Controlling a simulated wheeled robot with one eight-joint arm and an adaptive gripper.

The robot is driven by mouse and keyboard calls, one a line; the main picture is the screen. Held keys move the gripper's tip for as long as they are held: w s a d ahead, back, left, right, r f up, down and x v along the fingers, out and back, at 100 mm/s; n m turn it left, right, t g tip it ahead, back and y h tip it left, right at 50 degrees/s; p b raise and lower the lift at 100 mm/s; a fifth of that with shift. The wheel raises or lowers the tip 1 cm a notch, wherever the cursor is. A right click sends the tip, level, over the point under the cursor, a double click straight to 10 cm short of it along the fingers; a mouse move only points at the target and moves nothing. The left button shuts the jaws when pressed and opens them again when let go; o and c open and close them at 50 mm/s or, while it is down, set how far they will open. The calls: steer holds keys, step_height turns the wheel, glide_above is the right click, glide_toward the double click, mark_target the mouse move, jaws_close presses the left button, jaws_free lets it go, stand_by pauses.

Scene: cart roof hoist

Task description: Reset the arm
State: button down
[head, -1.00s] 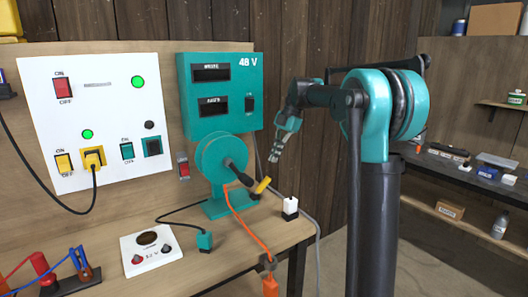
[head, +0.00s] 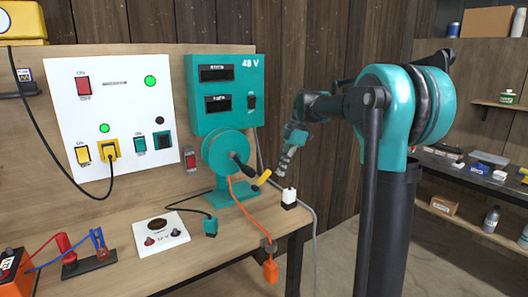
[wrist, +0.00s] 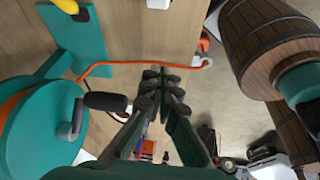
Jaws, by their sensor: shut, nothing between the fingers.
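My gripper (head: 282,167) is shut and empty. It hangs from my bent arm with its fingers pointing down, just right of the teal reel (head: 217,158) in the head view. In the wrist view the dark fingertips of my gripper (wrist: 160,80) meet in the middle, with nothing between them. The reel (wrist: 30,135) fills the left of the wrist view, its black crank grip (wrist: 105,102) close beside the left finger. A yellow handle (head: 262,178) sits near the fingertips in the head view. A white plug block with a black base (head: 289,195) stands just below them.
A teal 48 V box (head: 224,118) and a white switch panel (head: 98,150) stand behind the bench. An orange cable (head: 240,212) runs from the reel to the bench edge (head: 240,250). Shelves stand right.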

steer(key=s+d+f+m+t+h, duration=0.1)
steer(key=s+d+f+m, duration=0.3)
steer(key=s+f+m, duration=0.3)
steer(key=s+d+f+m+t+h, duration=0.1)
steer(key=s+d+f+m, duration=0.3)
steer(key=s+f+m, duration=0.4)
steer(key=s+d+f+m+t+h, duration=0.1)
steer(key=s+d+f+m+t, duration=0.2)
steer(key=s+f+m, duration=0.5)
steer(key=s+d+f, duration=0.1)
steer(key=s, duration=0.2)
steer(key=shift+s+d+f+h, duration=0.2)
steer(key=shift+d+h, duration=0.15)
steer(key=shift+h, duration=0.05)
